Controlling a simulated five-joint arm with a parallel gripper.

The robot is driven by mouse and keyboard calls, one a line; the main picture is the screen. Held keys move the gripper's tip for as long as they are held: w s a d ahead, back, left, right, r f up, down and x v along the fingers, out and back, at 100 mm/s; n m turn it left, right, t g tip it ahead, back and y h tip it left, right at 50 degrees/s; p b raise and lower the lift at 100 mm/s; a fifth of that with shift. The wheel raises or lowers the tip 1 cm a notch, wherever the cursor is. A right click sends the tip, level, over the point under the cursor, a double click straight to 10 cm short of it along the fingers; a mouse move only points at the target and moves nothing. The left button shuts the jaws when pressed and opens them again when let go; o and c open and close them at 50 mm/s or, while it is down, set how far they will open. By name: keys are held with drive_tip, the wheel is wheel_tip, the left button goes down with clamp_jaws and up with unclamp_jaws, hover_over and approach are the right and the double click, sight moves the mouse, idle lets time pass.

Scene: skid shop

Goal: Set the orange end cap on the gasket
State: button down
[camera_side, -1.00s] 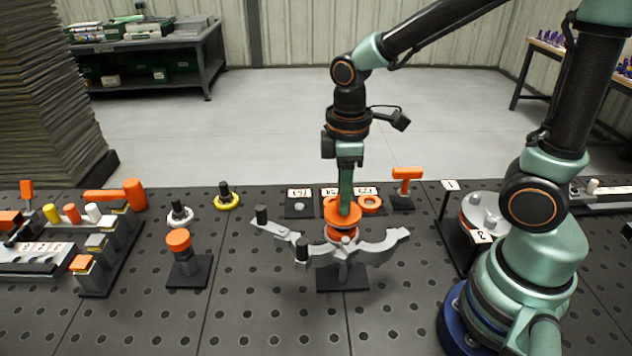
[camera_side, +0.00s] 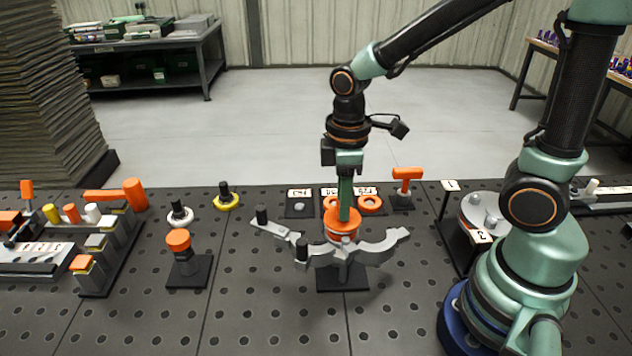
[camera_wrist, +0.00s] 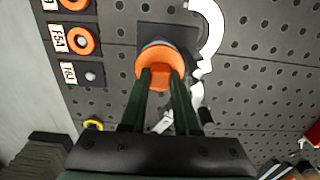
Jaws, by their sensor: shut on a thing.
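The orange end cap (camera_side: 341,222) is between the fingers of my gripper (camera_side: 344,214), which is shut on it. It is low over the grey clamp fixture (camera_side: 384,247) at the middle of the table. An orange band shows right under the cap, apparently the gasket (camera_side: 343,237); the two look to be touching, though their boundary is hard to make out. In the wrist view the round orange cap (camera_wrist: 152,62) shows between my fingertips (camera_wrist: 161,74) and hides the gasket below.
Behind the fixture are tagged plates, one with an orange ring (camera_side: 370,204), and an orange T-handle (camera_side: 407,180). To the left stands an orange-topped post (camera_side: 179,241). A black-and-yellow knob (camera_side: 226,199) lies behind it. Bare perforated table is in front.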

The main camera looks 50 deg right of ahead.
drive_tip(key=shift+f, duration=0.75)
drive_tip(key=shift+c, duration=1.7)
unclamp_jaws()
drive_tip(key=shift+r, duration=3.55)
